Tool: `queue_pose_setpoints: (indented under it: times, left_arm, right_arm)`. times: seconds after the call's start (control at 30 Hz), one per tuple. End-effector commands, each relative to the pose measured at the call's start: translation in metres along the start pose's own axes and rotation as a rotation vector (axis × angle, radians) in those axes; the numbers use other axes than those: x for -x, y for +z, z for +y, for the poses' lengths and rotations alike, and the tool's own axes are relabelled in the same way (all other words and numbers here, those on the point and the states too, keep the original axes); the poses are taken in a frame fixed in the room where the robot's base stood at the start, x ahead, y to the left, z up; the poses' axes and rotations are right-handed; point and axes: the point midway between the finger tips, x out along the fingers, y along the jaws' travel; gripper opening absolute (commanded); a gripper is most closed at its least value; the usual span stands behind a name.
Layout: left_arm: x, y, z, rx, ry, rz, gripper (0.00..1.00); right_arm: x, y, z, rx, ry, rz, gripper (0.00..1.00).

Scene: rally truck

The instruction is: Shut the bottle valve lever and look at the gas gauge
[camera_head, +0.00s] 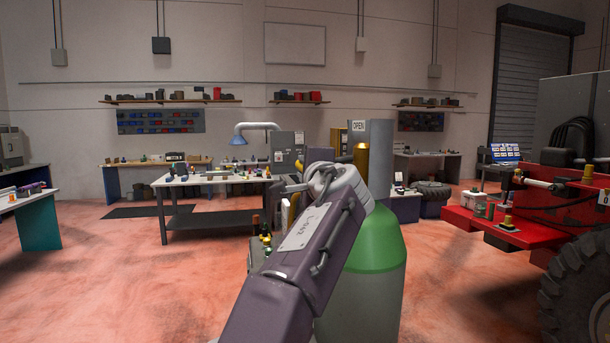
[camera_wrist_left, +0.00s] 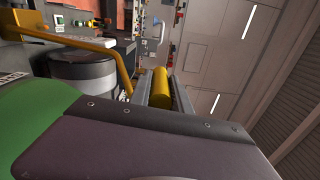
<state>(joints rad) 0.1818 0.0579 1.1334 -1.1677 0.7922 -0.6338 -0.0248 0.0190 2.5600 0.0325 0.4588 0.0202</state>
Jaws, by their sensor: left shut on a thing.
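The gas bottle (camera_head: 375,250), grey with a green shoulder, stands upright in the middle of the head view, partly behind my left arm. Its green shoulder also fills the lower left of the left wrist view (camera_wrist_left: 35,120). A yellow, brass-like cylinder (camera_head: 361,157) stands above the bottle and looks like the valve lever's grip. In the left wrist view my left gripper (camera_wrist_left: 161,82) is shut on this yellow cylinder, one finger on each side. My arm and wrist hide the valve in the head view. I cannot make out the gas gauge. My right gripper is not in view.
A red truck (camera_head: 570,215) with a large tyre stands at the right. A workbench (camera_head: 190,180) with small items is behind on the left, and bottles stand just left of my arm. An OPEN sign (camera_head: 358,125) shows near the grip. Open floor lies left.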

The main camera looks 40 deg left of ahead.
Motion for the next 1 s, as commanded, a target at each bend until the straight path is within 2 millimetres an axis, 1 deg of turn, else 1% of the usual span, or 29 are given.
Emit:
queue_pose_setpoints:
  times: [0.03, 0.2, 0.3, 0.6, 1.0]
  left_arm:
    - [0.0, -0.002, 0.012, 0.033, 0.002, 0.0, 0.0]
    - [0.0, -0.006, 0.021, 0.146, 0.002, 0.0, 0.0]
    - [0.0, -0.008, 0.025, 0.172, 0.002, -0.001, 0.0]
    - [-0.001, -0.013, 0.033, 0.165, 0.003, -0.001, 0.0]
    - [-0.001, -0.014, 0.034, 0.162, 0.005, -0.001, 0.0]
  right_arm:
    - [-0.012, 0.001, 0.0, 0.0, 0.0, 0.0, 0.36]
    - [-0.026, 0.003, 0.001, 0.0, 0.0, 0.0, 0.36]
    - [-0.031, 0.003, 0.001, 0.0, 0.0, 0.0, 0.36]
    - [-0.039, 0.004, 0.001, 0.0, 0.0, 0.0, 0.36]
    - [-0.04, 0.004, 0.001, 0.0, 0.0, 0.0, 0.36]
